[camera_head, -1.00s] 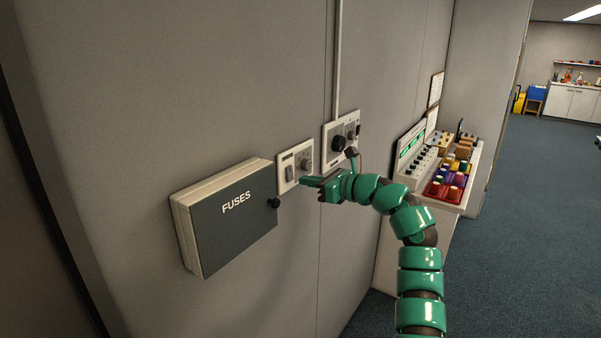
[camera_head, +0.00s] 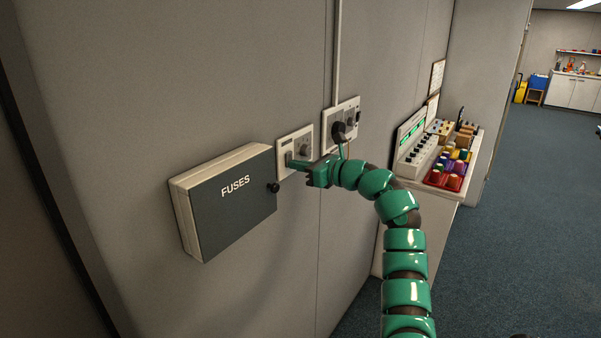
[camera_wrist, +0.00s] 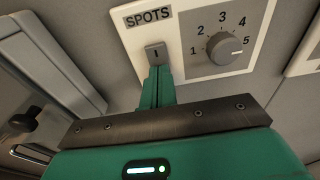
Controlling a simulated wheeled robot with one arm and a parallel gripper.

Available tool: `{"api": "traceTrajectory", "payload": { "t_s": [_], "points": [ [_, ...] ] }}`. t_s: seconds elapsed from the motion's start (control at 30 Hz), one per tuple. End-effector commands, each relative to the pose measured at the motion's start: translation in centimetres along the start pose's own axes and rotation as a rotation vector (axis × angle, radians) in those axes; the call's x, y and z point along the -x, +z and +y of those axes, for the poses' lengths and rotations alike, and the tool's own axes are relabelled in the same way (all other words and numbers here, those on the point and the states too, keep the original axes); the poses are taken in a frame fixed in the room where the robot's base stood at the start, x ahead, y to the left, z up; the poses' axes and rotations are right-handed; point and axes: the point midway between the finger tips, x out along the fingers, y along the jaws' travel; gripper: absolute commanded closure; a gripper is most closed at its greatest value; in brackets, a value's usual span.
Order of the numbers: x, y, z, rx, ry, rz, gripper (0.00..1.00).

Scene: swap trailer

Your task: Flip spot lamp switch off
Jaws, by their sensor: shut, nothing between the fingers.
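The spot lamp panel (camera_wrist: 187,15) is a white wall plate labelled "SPOTS" in the wrist view. Its rocker switch (camera_wrist: 156,52) is a small grey rocker with a line mark, and its lower part is hidden by my fingertips. Beside it is a grey dial (camera_wrist: 224,48) numbered 1 to 5. My green gripper (camera_wrist: 158,74) is shut and empty, its fingertips at the switch's lower edge; they look to be touching it.
A grey fuse box (camera_head: 236,200) with a black knob (camera_head: 273,187) sticks out just left of the panel. A second plate (camera_head: 352,106) with a plugged-in cord is to the right. A bench (camera_head: 410,187) with a console and coloured items stands further right.

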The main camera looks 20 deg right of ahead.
Motion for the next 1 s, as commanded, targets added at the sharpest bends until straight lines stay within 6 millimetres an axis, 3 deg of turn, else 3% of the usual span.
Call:
{"api": "traceTrajectory", "payload": {
  "t_s": [0.03, 0.1, 0.3, 0.47, 1.0],
  "points": [
    [-0.4, -0.8, 0.2, 0.003, 0.003, -0.010, 1.00],
    [-0.2, 0.0, 0.1, 0.002, 0.002, -0.010, 1.00],
    [-0.1, -0.1, 0.1, 0.001, 0.003, -0.009, 1.00],
    [1.0, -0.7, -0.1, 0.002, 0.001, -0.009, 1.00],
    [11.0, -3.3, -0.2, 0.003, 0.000, -0.010, 1.00]
  ]
}}
